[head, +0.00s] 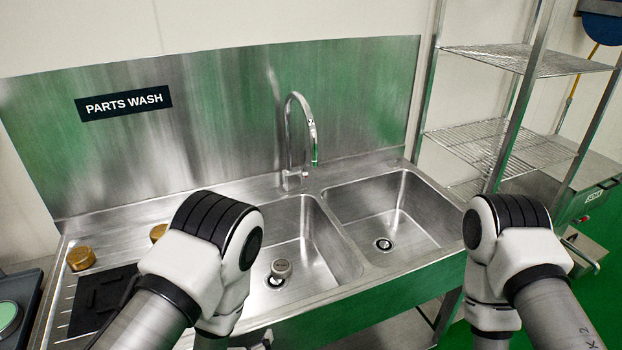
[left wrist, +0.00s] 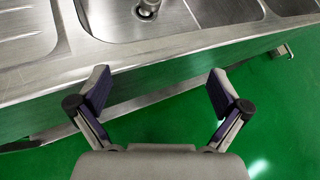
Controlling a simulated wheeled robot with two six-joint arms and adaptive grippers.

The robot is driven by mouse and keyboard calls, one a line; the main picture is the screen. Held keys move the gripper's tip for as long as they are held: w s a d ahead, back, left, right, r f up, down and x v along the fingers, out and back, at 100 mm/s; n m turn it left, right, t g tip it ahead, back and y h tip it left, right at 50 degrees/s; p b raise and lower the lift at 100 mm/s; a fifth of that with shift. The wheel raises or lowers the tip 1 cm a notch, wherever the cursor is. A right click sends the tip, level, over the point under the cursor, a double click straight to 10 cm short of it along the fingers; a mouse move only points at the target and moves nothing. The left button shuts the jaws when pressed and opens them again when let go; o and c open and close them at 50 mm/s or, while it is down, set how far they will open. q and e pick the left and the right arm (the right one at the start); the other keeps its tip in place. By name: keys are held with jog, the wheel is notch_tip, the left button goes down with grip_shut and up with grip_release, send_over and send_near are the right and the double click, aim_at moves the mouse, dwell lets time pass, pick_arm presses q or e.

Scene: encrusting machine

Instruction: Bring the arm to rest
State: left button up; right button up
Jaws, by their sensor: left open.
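My left arm (head: 195,262) comes in from the lower left of the head view, bent in front of the sink. In the left wrist view my left gripper (left wrist: 159,82) is open, with nothing between its fingers. It is in front of the steel sink's front edge, over the green floor. My right arm (head: 515,255) is bent at the right of the head view. Its gripper is out of the picture.
A tap (head: 290,130) rises behind. Brass parts (head: 81,258) and a black mat (head: 100,298) are at left. A wire rack (head: 500,140) stands right.

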pick_arm(q)
jog(key=f+n, duration=0.1)
jog(key=a+f+n+b, duration=0.1)
jog(key=f, duration=0.1)
jog(key=f+n+g+b, duration=0.1)
jog(key=shift+s+a+f+y, duration=0.2)
jog(key=shift+s+a+y, duration=0.1)
jog(key=shift+s+a, duration=0.05)
jog(key=s+a+f+n+g+b, duration=0.3)
jog(key=s+f+n+b, duration=0.2)
jog(key=n, duration=0.5)
jog(key=s+a+f+n+g+y+b, duration=0.1)
jog(key=s+a+f+n+g+b, duration=0.2)
jog(key=s+f+n+b, duration=0.3)
jog(key=s+a+f+n+g+b, duration=0.3)
jog(key=s+f+n+b, duration=0.3)
jog(key=s+f+n, duration=0.5)
notch_tip(320, 180, down, 3)
jog(key=n+g, duration=0.1)
jog(key=n, duration=0.3)
jog(key=shift+a+g+y, duration=0.2)
jog(key=shift+g+y, duration=0.1)
jog(key=shift+r, duration=0.15)
